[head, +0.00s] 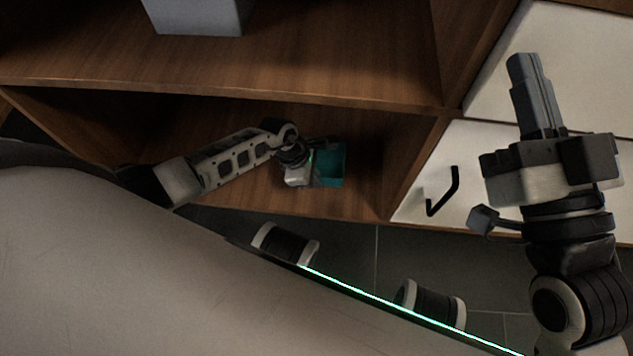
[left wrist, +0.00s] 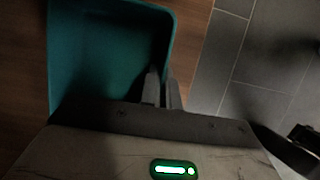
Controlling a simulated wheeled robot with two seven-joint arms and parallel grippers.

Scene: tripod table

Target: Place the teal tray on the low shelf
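The teal tray (head: 331,167) is inside the low shelf (head: 240,185), over its wooden board near the right end. I cannot tell whether its base rests on the board. In the left wrist view the tray (left wrist: 105,45) fills the upper left, and its inside looks empty. My left gripper (head: 318,147) is at the tray's left side; in the left wrist view its two fingers (left wrist: 163,88) are close together on the tray's wall. My right gripper (head: 524,60) is raised at the right, its fingers together and empty, far from the tray.
A grey box (head: 198,16) stands on the upper shelf (head: 330,60). The low shelf's right side panel (head: 415,160) is close to the tray. White drawer fronts with a black handle (head: 445,192) are to the right. Dark tiled floor (head: 350,245) lies in front.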

